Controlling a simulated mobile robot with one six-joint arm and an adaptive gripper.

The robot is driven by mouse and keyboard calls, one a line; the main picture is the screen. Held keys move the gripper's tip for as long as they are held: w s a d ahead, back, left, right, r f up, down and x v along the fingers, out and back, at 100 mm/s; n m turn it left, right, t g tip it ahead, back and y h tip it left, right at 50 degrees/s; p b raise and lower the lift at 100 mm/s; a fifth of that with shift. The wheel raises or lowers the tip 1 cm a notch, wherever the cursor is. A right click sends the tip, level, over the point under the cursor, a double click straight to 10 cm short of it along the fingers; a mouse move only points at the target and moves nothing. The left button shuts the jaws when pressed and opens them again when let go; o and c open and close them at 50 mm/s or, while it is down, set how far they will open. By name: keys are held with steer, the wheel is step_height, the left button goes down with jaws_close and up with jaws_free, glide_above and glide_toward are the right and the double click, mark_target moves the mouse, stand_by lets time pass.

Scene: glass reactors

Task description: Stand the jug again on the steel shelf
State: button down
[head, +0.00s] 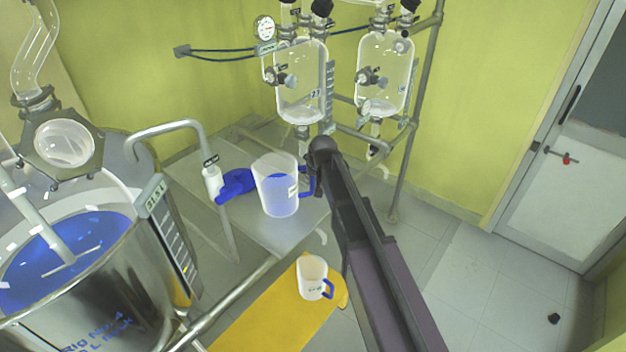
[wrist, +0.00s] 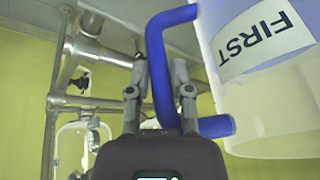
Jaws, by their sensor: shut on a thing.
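The jug (head: 277,192) is large and clear, with blue liquid inside and a blue handle. In the head view it is upright at the right part of the steel shelf (head: 297,236); whether its base touches the shelf I cannot tell. My gripper (head: 313,184) is at its right side, partly hidden by my arm. In the wrist view my gripper (wrist: 160,78) has its fingers on either side of the blue handle, shut on it. The jug (wrist: 265,95) there carries a label reading FIRST.
A smaller jug (head: 312,276) stands on a yellow surface (head: 262,318) in front. Glass vessels (head: 301,85) hang behind. A steel reactor (head: 105,285) fills the lower left.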

steer(key=shift+f+b, duration=0.45)
steer(key=shift+f, duration=0.25)
steer(key=c, duration=0.5)
jaws_free()
steer(key=shift+c, duration=0.2)
steer(key=shift+s+r, duration=0.1)
steer(key=shift+r, duration=0.1)
steer(key=p+v, duration=1.1)
steer(key=shift+r, duration=0.3)
steer(key=shift+s+d, duration=0.1)
steer(key=shift+s, duration=0.05)
steer(key=s+d+g+h, duration=0.1)
steer(key=s+d+g, duration=0.1)
steer(key=s+d, duration=0.6)
steer(key=s+d+f+m+g, duration=0.1)
steer(key=s+d+g, duration=0.1)
steer(key=s+d, duration=0.6)
steer(key=s, duration=0.5)
steer(key=shift+d+f+h, duration=0.25)
steer(key=shift+f+h, duration=0.05)
steer(key=shift+h, duration=0.1)
steer(key=shift+w, duration=0.1)
